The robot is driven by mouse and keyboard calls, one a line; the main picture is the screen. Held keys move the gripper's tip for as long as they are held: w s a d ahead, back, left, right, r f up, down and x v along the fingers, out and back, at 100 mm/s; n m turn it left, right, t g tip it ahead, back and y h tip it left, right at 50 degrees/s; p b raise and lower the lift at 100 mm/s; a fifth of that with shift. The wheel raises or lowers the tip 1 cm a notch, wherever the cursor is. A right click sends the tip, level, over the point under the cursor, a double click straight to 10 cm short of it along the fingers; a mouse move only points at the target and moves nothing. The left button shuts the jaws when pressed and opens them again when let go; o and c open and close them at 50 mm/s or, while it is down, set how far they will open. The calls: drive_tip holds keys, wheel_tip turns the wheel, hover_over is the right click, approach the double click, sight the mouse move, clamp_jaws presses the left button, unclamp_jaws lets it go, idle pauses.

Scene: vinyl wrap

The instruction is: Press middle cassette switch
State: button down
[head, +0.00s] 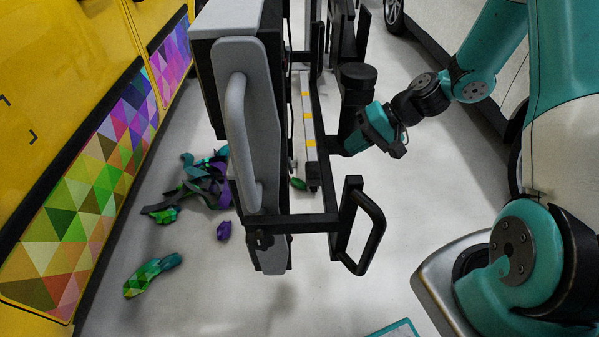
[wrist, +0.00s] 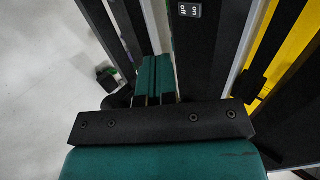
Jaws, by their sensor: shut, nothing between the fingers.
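A small black plate marked "on" and "off" (wrist: 190,10) shows at the top of the wrist view, on a dark upright panel (wrist: 200,60). I cannot tell whether a switch is in view there, or which cassette this panel belongs to. My gripper (wrist: 156,60) has its two teal fingers together, with nothing between them. Its tips are left of the dark panel and below the label in the picture. I cannot tell whether they touch anything. In the head view my teal wrist (head: 376,126) is at the right side of the black frame; the fingertips are hidden there.
A wheeled-looking frame with a grey panel and handle (head: 242,140) fills the middle, with a black handle (head: 370,235) in front. Crumpled vinyl scraps (head: 203,185) lie on the floor at left. A yellow vehicle (head: 60,90) stands left. Floor at front centre is clear.

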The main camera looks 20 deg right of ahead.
sight(290, 166)
drive_tip(key=shift+a, duration=0.15)
drive_tip(key=a+r+x, duration=0.1)
drive_tip(key=x, duration=1.2)
drive_tip(key=shift+w+a+r+b, duration=0.25)
drive_tip(key=shift+w+a+b, duration=0.1)
drive_tip(key=shift+b, duration=0.1)
